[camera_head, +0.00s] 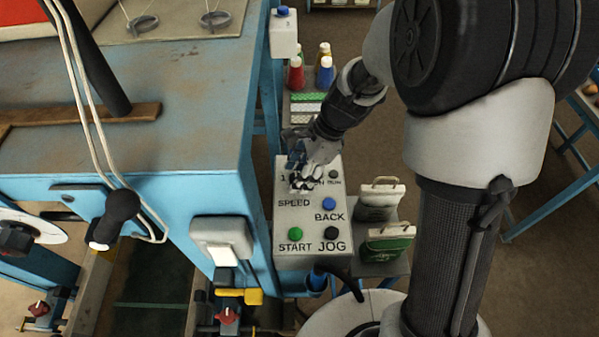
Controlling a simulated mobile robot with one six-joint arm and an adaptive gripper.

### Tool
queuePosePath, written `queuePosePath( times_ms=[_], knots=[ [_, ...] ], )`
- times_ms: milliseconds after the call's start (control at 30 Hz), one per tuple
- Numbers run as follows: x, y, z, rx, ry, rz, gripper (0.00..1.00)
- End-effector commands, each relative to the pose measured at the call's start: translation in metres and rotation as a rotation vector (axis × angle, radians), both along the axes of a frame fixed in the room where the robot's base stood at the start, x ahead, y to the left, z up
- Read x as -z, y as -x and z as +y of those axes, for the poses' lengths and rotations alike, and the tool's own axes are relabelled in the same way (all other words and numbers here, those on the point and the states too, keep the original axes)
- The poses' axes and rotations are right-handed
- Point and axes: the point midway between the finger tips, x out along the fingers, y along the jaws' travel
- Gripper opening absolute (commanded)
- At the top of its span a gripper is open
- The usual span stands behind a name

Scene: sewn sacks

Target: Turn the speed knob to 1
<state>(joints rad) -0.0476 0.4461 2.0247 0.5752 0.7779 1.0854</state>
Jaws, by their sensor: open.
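The grey control box (312,259) stands in the middle of the camera_head view. It has a green START button (295,234), a black JOG button (331,233), a blue BACK button (329,203) and a small dark knob or button (333,174) at the upper right. The SPEED label is at the left of the panel, with a "1" mark above it. My gripper (301,183) is open over the area above the SPEED label. Its fingers hide the speed knob, so its setting and any contact cannot be told.
A blue machine table (190,110) with a black-handled crank (122,205) stands left of the box. A white switch box (222,240) is close on the left. White (380,200) and green (388,245) packs stand on the right.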

Motion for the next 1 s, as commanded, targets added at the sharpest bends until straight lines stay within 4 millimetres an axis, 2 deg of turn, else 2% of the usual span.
queuePosePath(
  times_ms=[167,800,1000],
  knots=[
    [-0.0003,0.0001,0.0000,0.000,0.000,0.000,0.46],
    [-0.0005,0.0001,-0.0001,0.000,0.000,0.001,0.03],
    [-0.0009,-0.0001,-0.0001,-0.011,0.000,0.001,0.03]
  ],
)
